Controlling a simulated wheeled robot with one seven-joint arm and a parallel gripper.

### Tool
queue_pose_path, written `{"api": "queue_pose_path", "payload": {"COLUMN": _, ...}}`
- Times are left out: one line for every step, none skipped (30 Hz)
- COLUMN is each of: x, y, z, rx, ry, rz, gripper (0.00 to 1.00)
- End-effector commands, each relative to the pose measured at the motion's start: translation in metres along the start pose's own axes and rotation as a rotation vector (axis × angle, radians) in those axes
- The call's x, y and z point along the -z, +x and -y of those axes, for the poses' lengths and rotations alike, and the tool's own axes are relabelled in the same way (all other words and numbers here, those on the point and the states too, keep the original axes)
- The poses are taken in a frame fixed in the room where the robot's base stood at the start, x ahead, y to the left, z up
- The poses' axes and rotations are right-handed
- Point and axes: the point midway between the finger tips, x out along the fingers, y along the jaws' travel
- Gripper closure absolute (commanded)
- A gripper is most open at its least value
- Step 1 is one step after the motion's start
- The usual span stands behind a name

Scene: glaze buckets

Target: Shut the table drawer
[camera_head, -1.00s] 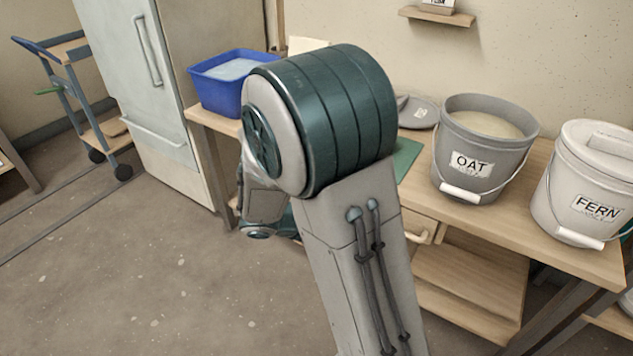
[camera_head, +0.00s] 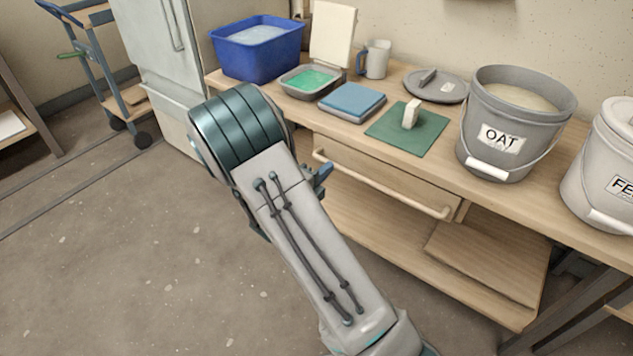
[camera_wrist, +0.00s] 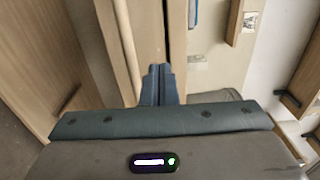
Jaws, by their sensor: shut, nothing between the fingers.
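The wooden table (camera_head: 520,215) has one drawer (camera_head: 385,181) under its top, with a long pale bar handle (camera_head: 385,186) across the front. In the head view the drawer front sits close under the tabletop edge and no interior shows; I cannot tell whether it is fully flush. My gripper (camera_head: 323,174) is at the left end of the drawer front, mostly hidden behind my arm. In the wrist view my gripper (camera_wrist: 159,68) is shut and empty, its tips beside the handle bar (camera_wrist: 126,45). Contact with the drawer is unclear.
The tabletop holds a blue tub (camera_head: 258,50), a tray with green contents (camera_head: 309,80), a mug (camera_head: 376,60), a green mat (camera_head: 408,130), a grey OAT bucket (camera_head: 500,130) and a pale bucket (camera_head: 605,170). A shelf (camera_head: 400,235) lies below the drawer.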

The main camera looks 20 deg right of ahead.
Motion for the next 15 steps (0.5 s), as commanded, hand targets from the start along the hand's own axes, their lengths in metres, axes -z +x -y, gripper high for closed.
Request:
{"api": "queue_pose_path", "payload": {"x": 0.001, "y": 0.013, "z": -0.004, "rx": 0.0, "ry": 0.003, "rz": -0.005, "gripper": 1.0}}
{"api": "queue_pose_path", "payload": {"x": 0.002, "y": 0.019, "z": -0.003, "rx": 0.001, "ry": 0.002, "rz": -0.005, "gripper": 1.0}}
{"api": "queue_pose_path", "payload": {"x": 0.001, "y": 0.028, "z": -0.003, "rx": 0.001, "ry": 0.003, "rz": -0.005, "gripper": 1.0}}
{"api": "queue_pose_path", "payload": {"x": 0.001, "y": 0.034, "z": -0.003, "rx": 0.0, "ry": 0.003, "rz": -0.004, "gripper": 1.0}}
{"api": "queue_pose_path", "payload": {"x": 0.001, "y": 0.039, "z": -0.003, "rx": 0.0, "ry": 0.003, "rz": -0.004, "gripper": 1.0}}
{"api": "queue_pose_path", "payload": {"x": 0.001, "y": 0.046, "z": -0.004, "rx": 0.001, "ry": 0.003, "rz": -0.004, "gripper": 1.0}}
{"api": "queue_pose_path", "payload": {"x": 0.001, "y": 0.051, "z": -0.004, "rx": 0.0, "ry": 0.003, "rz": -0.003, "gripper": 1.0}}
{"api": "queue_pose_path", "payload": {"x": 0.001, "y": 0.056, "z": -0.004, "rx": 0.0, "ry": 0.003, "rz": -0.003, "gripper": 1.0}}
{"api": "queue_pose_path", "payload": {"x": 0.001, "y": 0.061, "z": -0.003, "rx": 0.0, "ry": 0.003, "rz": -0.003, "gripper": 1.0}}
{"api": "queue_pose_path", "payload": {"x": 0.001, "y": 0.065, "z": -0.003, "rx": 0.0, "ry": 0.003, "rz": -0.003, "gripper": 1.0}}
{"api": "queue_pose_path", "payload": {"x": 0.001, "y": 0.068, "z": -0.002, "rx": 0.0, "ry": 0.003, "rz": -0.002, "gripper": 1.0}}
{"api": "queue_pose_path", "payload": {"x": 0.001, "y": 0.071, "z": -0.002, "rx": 0.0, "ry": 0.003, "rz": -0.002, "gripper": 1.0}}
{"api": "queue_pose_path", "payload": {"x": 0.001, "y": 0.073, "z": -0.002, "rx": 0.0, "ry": 0.003, "rz": -0.002, "gripper": 1.0}}
{"api": "queue_pose_path", "payload": {"x": 0.001, "y": 0.075, "z": -0.001, "rx": -0.001, "ry": 0.003, "rz": -0.002, "gripper": 1.0}}
{"api": "queue_pose_path", "payload": {"x": 0.001, "y": 0.077, "z": -0.001, "rx": -0.001, "ry": 0.002, "rz": -0.002, "gripper": 1.0}}
